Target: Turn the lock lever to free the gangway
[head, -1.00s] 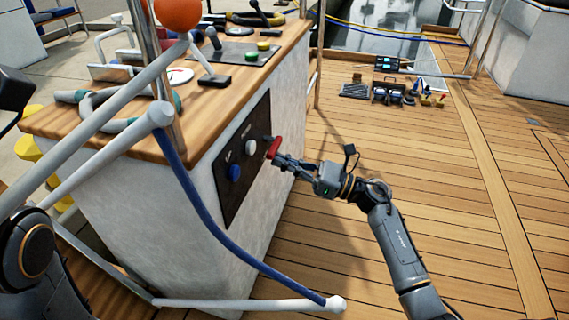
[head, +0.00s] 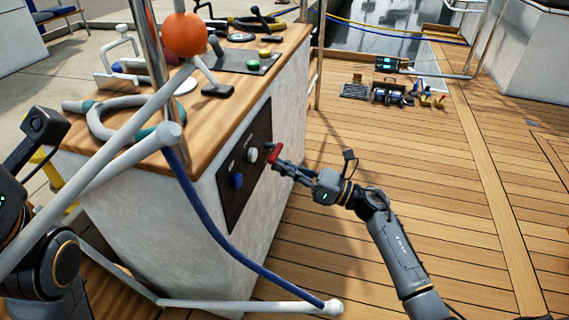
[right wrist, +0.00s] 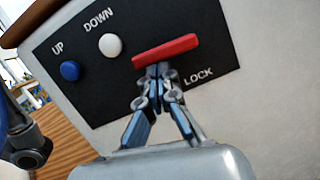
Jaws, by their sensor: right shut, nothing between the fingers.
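The red lock lever (head: 274,153) sits on a dark panel (head: 246,181) on the side of the console. In the right wrist view the lever (right wrist: 166,51) lies nearly level in the picture, rising slightly to the right, above the word LOCK. My right gripper (head: 281,163) is shut and empty, its fingertips at the lever's lower edge; the right wrist view shows the fingertips (right wrist: 158,70) just under the lever's middle, touching or very close. A blue UP button (right wrist: 69,70) and a white DOWN button (right wrist: 110,45) are to the lever's left. My left arm shows at the left edge; its gripper is not visible.
The wooden console top (head: 180,130) holds a winch handle, levers and buttons. The deck (head: 400,180) to the right is clear; tools lie farther back.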

